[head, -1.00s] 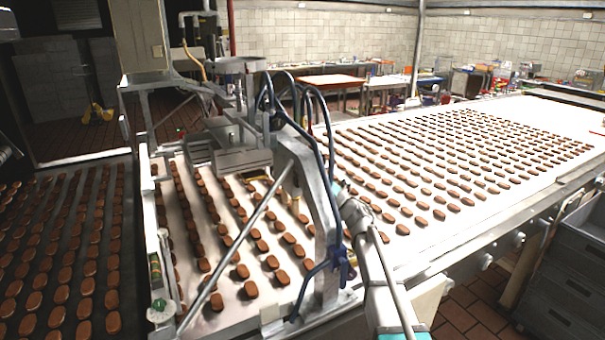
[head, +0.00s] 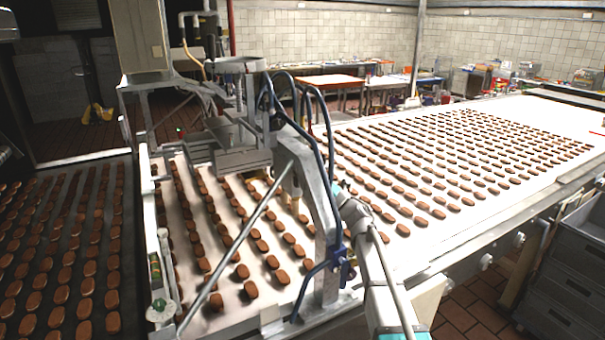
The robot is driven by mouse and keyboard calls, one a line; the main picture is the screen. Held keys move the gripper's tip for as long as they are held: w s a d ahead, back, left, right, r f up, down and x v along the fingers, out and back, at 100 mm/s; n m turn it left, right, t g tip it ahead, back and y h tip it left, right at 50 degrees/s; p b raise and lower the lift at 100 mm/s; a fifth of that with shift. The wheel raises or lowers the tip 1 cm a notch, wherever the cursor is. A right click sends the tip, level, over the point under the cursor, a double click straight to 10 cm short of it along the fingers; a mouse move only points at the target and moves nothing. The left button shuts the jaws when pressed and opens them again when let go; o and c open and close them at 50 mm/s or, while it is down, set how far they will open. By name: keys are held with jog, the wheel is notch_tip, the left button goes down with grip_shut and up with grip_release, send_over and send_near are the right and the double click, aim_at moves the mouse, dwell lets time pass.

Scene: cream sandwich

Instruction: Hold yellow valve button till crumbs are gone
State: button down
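My arm rises from the bottom of the head view, grey with teal bands, and runs up behind the blue-hosed metal frame (head: 322,215). My gripper is not clearly seen; the frame and hoses hide the arm's end. I cannot make out the yellow valve button for certain. A small tan or yellowish part shows behind the frame, too small to identify. Brown oval biscuits (head: 241,271) lie in rows on the pale conveyor belt (head: 225,318). I cannot tell any crumbs apart on the belt.
A slanted metal rod (head: 232,246) crosses in front of the belt. A grey machine head (head: 243,160) stands over the rows. More biscuits lie on a dark belt (head: 62,318) at left. Grey crates (head: 565,285) stand at right, with bare tiled floor beside them.

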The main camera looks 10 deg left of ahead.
jog(key=shift+w, duration=0.2)
jog(key=shift+w+a, duration=0.2)
jog(key=shift+w, duration=0.05)
jog(key=shift+w+a, duration=0.3)
jog(key=shift+w, duration=0.1)
dwell(1.3)
jog(key=shift+s+d, duration=0.15)
jog(key=shift+s, duration=0.05)
dwell(2.8)
jog(key=shift+s+d, duration=0.4)
jog(key=shift+s, duration=0.15)
jog(key=shift+s, duration=0.1)
jog(key=s+d, duration=0.1)
jog(key=s, duration=0.1)
jog(key=s+d, duration=0.1)
jog(key=s, duration=0.1)
jog(key=shift+d, duration=0.4)
dwell(0.3)
